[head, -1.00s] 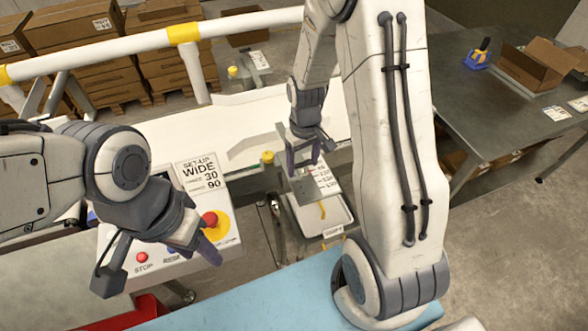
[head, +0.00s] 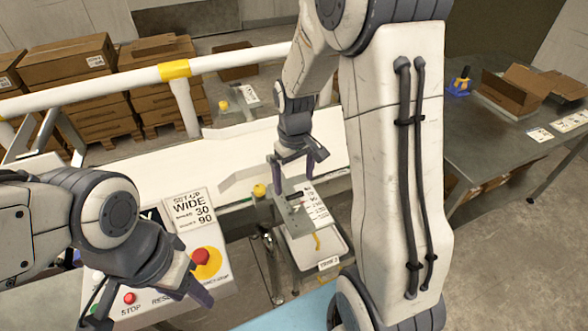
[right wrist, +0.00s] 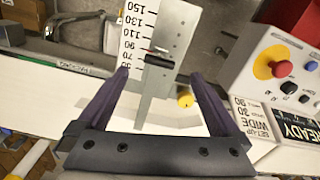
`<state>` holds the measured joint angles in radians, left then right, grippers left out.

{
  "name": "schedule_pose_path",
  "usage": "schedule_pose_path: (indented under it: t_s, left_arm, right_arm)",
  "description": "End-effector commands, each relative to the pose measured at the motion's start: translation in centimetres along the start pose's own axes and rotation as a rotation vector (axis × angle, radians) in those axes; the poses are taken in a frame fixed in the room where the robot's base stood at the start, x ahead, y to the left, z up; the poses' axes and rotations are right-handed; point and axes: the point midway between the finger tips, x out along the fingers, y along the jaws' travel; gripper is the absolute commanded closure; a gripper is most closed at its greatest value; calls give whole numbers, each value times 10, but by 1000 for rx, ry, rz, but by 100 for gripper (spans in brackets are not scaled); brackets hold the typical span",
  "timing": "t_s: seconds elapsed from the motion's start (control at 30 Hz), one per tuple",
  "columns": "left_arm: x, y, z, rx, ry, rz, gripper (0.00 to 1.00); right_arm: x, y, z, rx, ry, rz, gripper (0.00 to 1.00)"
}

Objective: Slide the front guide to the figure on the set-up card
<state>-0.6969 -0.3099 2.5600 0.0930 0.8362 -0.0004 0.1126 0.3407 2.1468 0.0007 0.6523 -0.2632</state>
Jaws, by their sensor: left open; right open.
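The front guide shows as a pale rail (head: 250,176) along the belt's near side, with a grey bracket (head: 291,214) over a white number scale (head: 318,208). In the right wrist view, the scale (right wrist: 150,22) runs from 150 down to 50. A dark pointer (right wrist: 155,51) on the bracket lies near 70 to 90; its exact reading is unclear. My right gripper (right wrist: 160,77) is open, its fingers on either side of the bracket, contact unclear. The set-up card (head: 190,209) reads WIDE, 30 and 90; its small labels are hard to read. My left gripper (head: 150,306) is open by the control panel.
A yellow knob (head: 259,191) stands beside the front scale. The control panel has a red emergency button (head: 206,262) on yellow and a STOP button (head: 129,298). A white railing (head: 120,82) runs behind the belt. A grey table (head: 500,125) with boxes stands at the right.

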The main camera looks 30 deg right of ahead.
Motion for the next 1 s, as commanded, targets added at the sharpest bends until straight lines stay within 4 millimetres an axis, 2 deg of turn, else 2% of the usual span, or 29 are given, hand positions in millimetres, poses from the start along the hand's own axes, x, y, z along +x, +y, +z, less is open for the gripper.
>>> schedule_pose_path:
  t_s: [0.1, 0.3, 0.83, 0.93, 1.0]
  left_arm:
    - [2, 0, 0, 0, 0, 0, 50]
    - [3, 0, 0, 0, 0, 0, 50]
    - [3, 0, 0, 0, 0, 0, 50]
    - [3, 0, 0, 0, 0, 0, 50]
    - [3, 0, 0, 0, 0, 0, 50]
  right_arm:
    - [-21, 0, -1, 0, 6, 1, 0]
    - [-39, 0, 0, 0, 1, 0, 0]
    - [-41, -2, 0, -3, 0, 0, 0]
    - [-47, -22, 4, -35, 7, -3, 0]
    - [-54, -50, 13, -83, 14, -9, 0]
